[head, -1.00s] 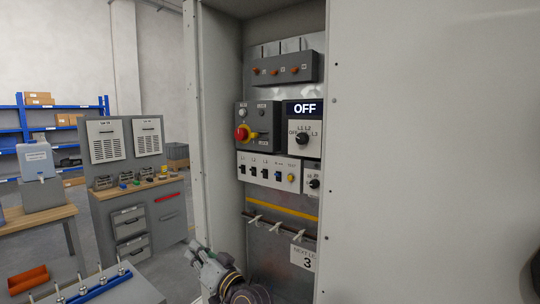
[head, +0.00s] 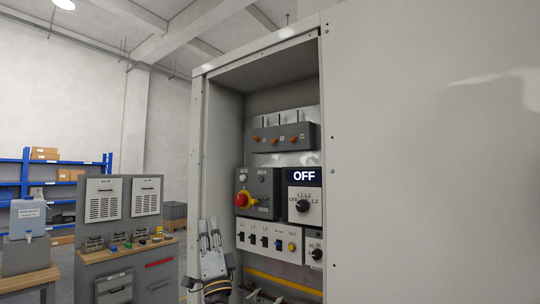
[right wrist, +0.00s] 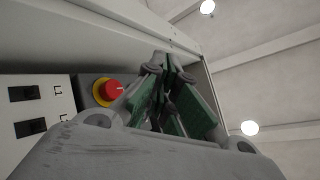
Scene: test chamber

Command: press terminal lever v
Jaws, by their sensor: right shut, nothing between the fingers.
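A dark grey terminal block (head: 284,147) with a row of small orange levers sits high in the open cabinet in the head view. The middle orange lever (head: 275,140) is probably V; the lettering is too small to read. My right gripper (head: 209,230) is upright at the cabinet's left front edge, below and to the left of the block. It is shut and empty. In the right wrist view its fingers (right wrist: 168,80) point up, and no terminal lever can be made out there. My left gripper is out of view.
The red knob (right wrist: 109,92) shows left of my fingers. The cabinet's left wall (head: 200,130) stands close by.

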